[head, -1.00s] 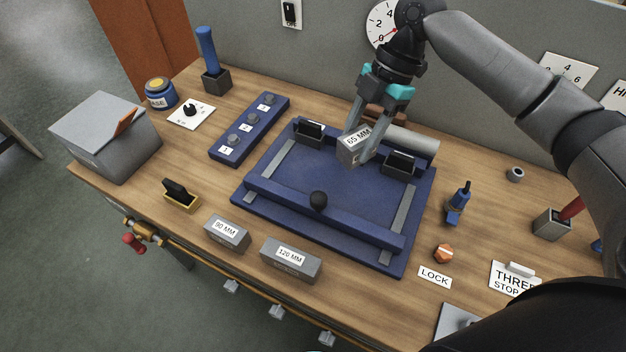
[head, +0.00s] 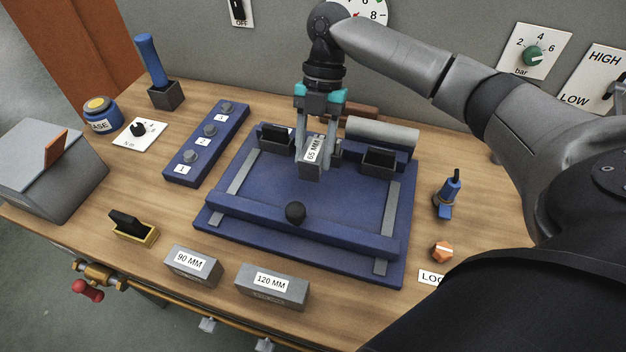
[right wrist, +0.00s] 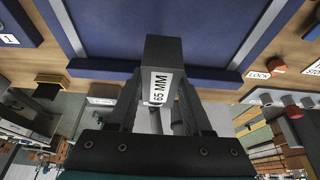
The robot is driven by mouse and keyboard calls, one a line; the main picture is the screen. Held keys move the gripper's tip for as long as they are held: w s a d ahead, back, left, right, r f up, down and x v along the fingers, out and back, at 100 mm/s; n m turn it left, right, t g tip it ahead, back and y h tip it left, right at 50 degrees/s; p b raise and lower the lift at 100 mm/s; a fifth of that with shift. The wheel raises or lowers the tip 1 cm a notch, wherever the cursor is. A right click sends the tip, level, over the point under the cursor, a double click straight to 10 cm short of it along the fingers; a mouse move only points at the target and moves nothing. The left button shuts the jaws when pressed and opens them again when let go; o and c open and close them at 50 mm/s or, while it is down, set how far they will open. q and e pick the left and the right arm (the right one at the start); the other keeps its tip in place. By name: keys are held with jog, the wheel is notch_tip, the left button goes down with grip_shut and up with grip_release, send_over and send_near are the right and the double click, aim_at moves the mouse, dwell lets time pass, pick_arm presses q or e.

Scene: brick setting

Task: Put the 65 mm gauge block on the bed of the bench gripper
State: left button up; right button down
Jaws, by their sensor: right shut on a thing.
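The 65 mm gauge block (head: 312,158) is a grey block with a white "65 MM" label. My right gripper (head: 318,150) is shut on it and holds it over the back part of the blue bed (head: 330,190) of the bench gripper, between the two black jaw blocks. In the right wrist view the block (right wrist: 163,55) sits between the fingers (right wrist: 155,105). I cannot tell whether its underside touches the bed. My left gripper is not in view.
Grey blocks marked 90 MM (head: 193,266) and 120 MM (head: 271,287) stand in front of the bench gripper. A blue three-knob strip (head: 206,143) lies left of it. A grey cylinder (head: 382,130) lies at its back edge. A blue tool (head: 449,195) stands to the right.

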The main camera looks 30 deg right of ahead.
aim_at(319, 139)
notch_tip(319, 139, down, 8)
jog(key=shift+r+b, duration=0.2)
jog(key=shift+b, duration=0.4)
jog(key=shift+c, duration=1.6)
grip_release()
jog(key=shift+f, duration=0.15)
jog(key=p+v, duration=0.1)
jog(key=v, duration=1.1)
